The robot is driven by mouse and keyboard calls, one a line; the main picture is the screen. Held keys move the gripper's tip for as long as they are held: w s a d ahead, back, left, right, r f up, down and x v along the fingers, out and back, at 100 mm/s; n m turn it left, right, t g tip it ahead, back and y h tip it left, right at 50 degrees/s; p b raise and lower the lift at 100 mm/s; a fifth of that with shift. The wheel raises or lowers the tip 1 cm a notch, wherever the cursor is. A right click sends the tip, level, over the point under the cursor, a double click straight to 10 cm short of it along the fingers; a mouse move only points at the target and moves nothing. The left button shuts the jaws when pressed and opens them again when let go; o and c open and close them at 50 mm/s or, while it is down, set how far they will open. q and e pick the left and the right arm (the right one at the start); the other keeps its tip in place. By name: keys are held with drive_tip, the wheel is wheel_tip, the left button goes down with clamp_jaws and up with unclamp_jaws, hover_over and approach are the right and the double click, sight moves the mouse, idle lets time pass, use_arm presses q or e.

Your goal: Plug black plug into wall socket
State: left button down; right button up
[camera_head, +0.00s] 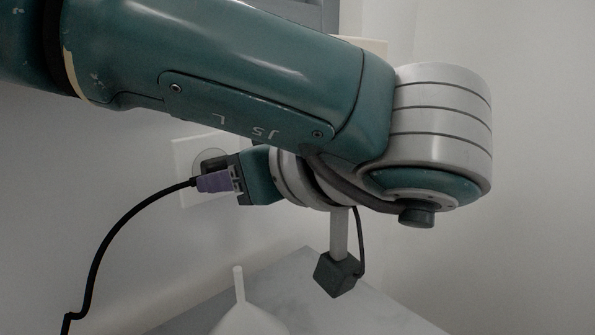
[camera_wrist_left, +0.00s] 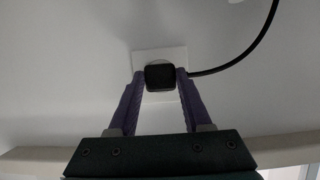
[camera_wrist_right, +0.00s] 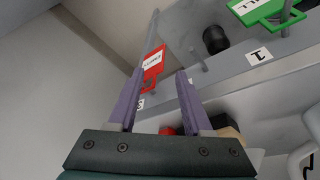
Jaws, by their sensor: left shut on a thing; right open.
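The black plug (camera_wrist_left: 160,76) sits between the two purple fingertips of my left gripper (camera_wrist_left: 160,74), which is shut on it. The white wall socket plate (camera_wrist_left: 166,53) is directly behind the plug in the left wrist view; the plug hides its middle. In the head view the socket plate (camera_head: 183,152) shows a round recess, with my left gripper (camera_head: 205,180) and the plug (camera_head: 212,163) close in front of it. I cannot tell whether the plug touches the socket or is inserted. My right gripper (camera_wrist_right: 164,84) is open, with nothing held between its fingers.
The plug's black cord (camera_head: 104,247) hangs to the lower left. A white funnel-like object (camera_head: 248,318) stands below on a grey surface (camera_head: 335,307). The right wrist view shows a red tag (camera_wrist_right: 153,64), a green tag (camera_wrist_right: 262,9), and a black knob (camera_wrist_right: 215,40) near my right gripper.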

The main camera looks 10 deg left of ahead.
use_arm(q)
drive_tip(key=shift+w+a, duration=0.35)
drive_tip(key=shift+a, duration=0.05)
idle(0.4)
drive_tip(key=shift+c, duration=1.3)
unclamp_jaws()
drive_tip(key=shift+s+d, duration=0.1)
drive_tip(key=p+v, duration=0.4)
drive_tip(key=v, duration=0.5)
drive_tip(key=shift+s+d+r+p, duration=0.25)
drive_tip(key=shift+p, duration=0.15)
